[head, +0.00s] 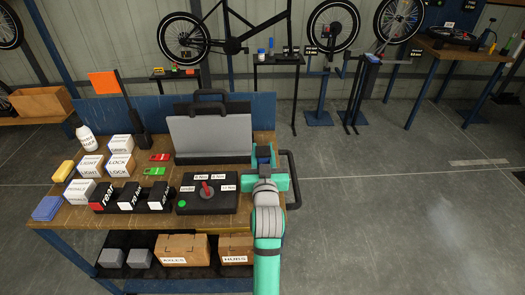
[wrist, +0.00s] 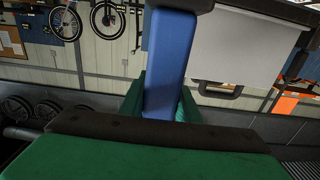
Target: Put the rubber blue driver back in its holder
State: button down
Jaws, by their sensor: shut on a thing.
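My gripper is at the right end of the workbench, right of the grey case. A black block (head: 190,206) with white labels, a red lever and a green dot lies on the bench to the left of my gripper. I cannot tell which thing is the driver's holder.
A grey case (head: 210,137) stands open at the bench's back. White boxes (head: 92,166), black boxes (head: 130,198), red and green cards (head: 154,171) and an orange flag (head: 105,82) crowd the left. A black rail (head: 294,180) edges the right end. Floor right is clear.

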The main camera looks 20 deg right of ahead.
jog(key=c, duration=1.3)
grip_release()
jog(key=shift+o, duration=0.2)
jog(key=v, duration=1.1)
jog(key=s+a+f+n+g+y, duration=0.1)
jog(key=s+a+f, duration=0.4)
jog(key=s+f, duration=0.4)
jog(key=s+a+f+n+y, duration=0.1)
jog(key=s+a+f+y, duration=0.1)
jog(key=s+a+f, duration=0.45)
jog(key=s+a+f+y, duration=0.1)
jog(key=s+a, duration=0.2)
jog(key=s, duration=0.8)
jog(key=s+a+f+n+g+y, duration=0.1)
jog(key=s+a+f, duration=0.1)
jog(key=s, duration=0.9)
jog(key=shift+s+a+f, duration=0.2)
jog(key=shift+a+f, duration=0.1)
jog(key=shift+a, duration=0.1)
